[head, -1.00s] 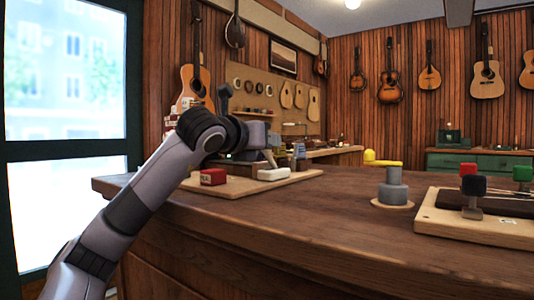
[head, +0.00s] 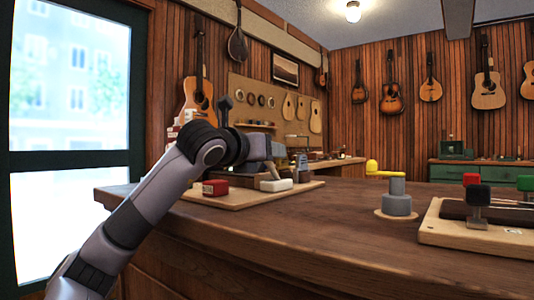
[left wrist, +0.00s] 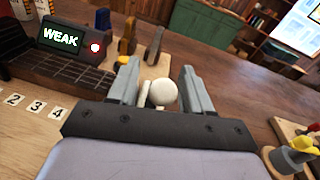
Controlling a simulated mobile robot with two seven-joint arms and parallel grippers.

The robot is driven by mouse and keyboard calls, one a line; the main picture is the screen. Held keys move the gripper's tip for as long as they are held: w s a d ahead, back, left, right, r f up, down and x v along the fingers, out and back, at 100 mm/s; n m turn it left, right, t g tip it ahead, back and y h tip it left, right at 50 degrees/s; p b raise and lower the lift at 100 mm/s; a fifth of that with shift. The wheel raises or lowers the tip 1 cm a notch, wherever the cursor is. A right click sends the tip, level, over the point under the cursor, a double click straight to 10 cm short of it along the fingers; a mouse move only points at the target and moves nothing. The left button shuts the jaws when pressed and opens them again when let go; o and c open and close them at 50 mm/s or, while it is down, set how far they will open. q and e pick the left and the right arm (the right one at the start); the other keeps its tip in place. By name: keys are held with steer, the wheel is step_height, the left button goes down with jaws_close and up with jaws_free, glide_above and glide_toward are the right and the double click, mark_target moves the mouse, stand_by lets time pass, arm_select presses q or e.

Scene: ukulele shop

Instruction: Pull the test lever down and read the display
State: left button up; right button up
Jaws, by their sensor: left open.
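In the left wrist view a dark display (left wrist: 62,40) shows the word WEAK in pale letters, with a lit red round spot (left wrist: 95,48) to its right. My left gripper (left wrist: 160,80) is open. A cream-white round knob (left wrist: 163,93) shows between its two fingers, beside a small pale upright piece; I cannot tell whether a finger touches it or whether it is the test lever's end. In the head view my left gripper (head: 264,150) is over the wooden board (head: 240,198) at the counter's left part; the display cannot be made out there. My right gripper is not in view.
A grey cylinder (head: 397,203) with a yellow handle (head: 383,170) stands on the counter (head: 330,230), left of another board (head: 470,238) with colored-knob levers. The counter between the boards is mostly clear.

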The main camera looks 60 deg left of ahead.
arm_select(q)
steer(key=b+v, duration=0.1)
steer(key=v, duration=0.5)
steer(key=shift+s+d, duration=0.15)
steer(key=shift+s, duration=0.25)
